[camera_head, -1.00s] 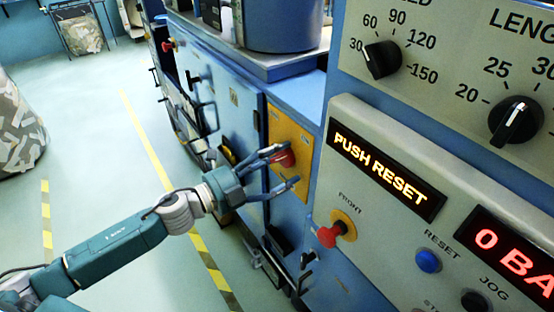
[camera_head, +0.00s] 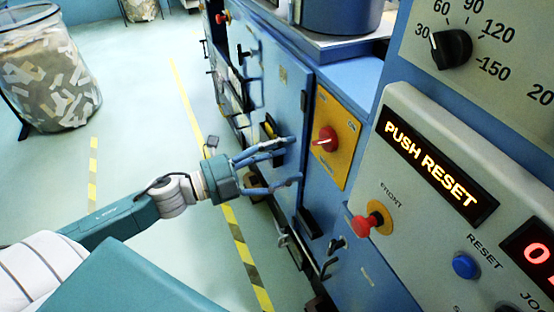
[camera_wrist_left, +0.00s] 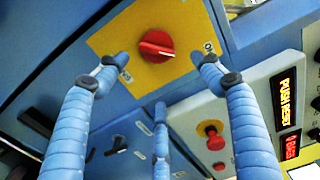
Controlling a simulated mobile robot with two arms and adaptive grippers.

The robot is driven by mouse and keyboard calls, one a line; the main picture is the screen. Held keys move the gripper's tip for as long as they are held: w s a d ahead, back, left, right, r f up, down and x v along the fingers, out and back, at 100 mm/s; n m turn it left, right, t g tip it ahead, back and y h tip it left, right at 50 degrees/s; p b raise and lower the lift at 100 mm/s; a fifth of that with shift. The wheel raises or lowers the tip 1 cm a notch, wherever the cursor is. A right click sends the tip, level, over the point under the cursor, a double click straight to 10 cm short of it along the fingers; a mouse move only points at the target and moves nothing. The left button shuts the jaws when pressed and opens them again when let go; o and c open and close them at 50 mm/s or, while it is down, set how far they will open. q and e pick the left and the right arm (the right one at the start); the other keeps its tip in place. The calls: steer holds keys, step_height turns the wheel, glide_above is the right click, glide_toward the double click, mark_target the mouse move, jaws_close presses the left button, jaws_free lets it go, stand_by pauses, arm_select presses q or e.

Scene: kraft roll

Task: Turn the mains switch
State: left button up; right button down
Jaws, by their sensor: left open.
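The mains switch (camera_head: 325,139) is a red rotary knob with a pale pointer line on a yellow plate (camera_head: 340,112) on the blue cabinet's side. In the left wrist view the red knob (camera_wrist_left: 157,45) is at upper middle, its pointer lying nearly sideways toward a label at the plate's right edge. My left gripper (camera_head: 292,162) is open and empty, left of the knob and apart from it in the head view. In the left wrist view its fingers (camera_wrist_left: 160,62) reach up on either side below the knob, with a third finger lower down. My right gripper is not in view.
A control panel with a lit "PUSH RESET" display (camera_head: 437,172), a red front stop button (camera_head: 362,224) and a blue reset button (camera_head: 466,266) stands to the right. A wire bin of paper scraps (camera_head: 50,75) stands at left. The floor between has yellow striped tape.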

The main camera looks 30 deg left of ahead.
arm_select(q)
steer(key=shift+v, duration=0.95)
